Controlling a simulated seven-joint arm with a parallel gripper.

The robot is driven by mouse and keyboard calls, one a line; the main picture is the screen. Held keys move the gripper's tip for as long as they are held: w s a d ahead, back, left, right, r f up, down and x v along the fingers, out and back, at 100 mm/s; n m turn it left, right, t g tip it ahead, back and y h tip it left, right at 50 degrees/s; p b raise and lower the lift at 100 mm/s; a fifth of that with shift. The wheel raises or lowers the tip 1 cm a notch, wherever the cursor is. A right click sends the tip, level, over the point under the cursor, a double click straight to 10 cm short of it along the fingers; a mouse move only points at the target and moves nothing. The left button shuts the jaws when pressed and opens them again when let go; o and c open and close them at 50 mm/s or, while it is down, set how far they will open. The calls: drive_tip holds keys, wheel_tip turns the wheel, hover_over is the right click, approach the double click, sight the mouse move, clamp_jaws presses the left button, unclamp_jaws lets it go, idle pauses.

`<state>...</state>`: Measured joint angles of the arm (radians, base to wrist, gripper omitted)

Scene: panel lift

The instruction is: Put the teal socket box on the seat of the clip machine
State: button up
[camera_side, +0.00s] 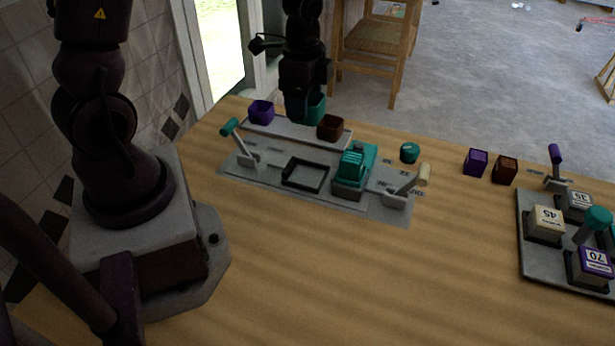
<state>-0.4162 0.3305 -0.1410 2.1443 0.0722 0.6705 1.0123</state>
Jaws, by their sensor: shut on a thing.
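The teal socket box (317,109) is in the jaws of my gripper (306,108), which is shut on it. It is at the pale tray (290,129), between the purple and brown boxes; I cannot tell if it touches the tray. My gripper hides its left part. The clip machine (235,172) is a grey plate in front of the tray. It carries an empty, black square frame, which looks like the seat (305,174), and a teal block (357,163) to the right of it. A teal-handled lever (236,139) stands at its left and a cream-handled lever (415,184) at its right.
A purple box (262,111) and a brown box (331,128) are on the tray beside my gripper. A teal round piece (409,152), a purple cube (475,161) and a brown cube (505,169) stand to the right. A board with numbered blocks (545,225) is far right. The front table is clear.

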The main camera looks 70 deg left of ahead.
sight(305, 177)
wheel_tip(305, 177, down, 16)
drive_tip(key=shift+r, duration=0.25)
idle(0.3)
drive_tip(key=shift+f, duration=0.15)
drive_tip(key=o, duration=1)
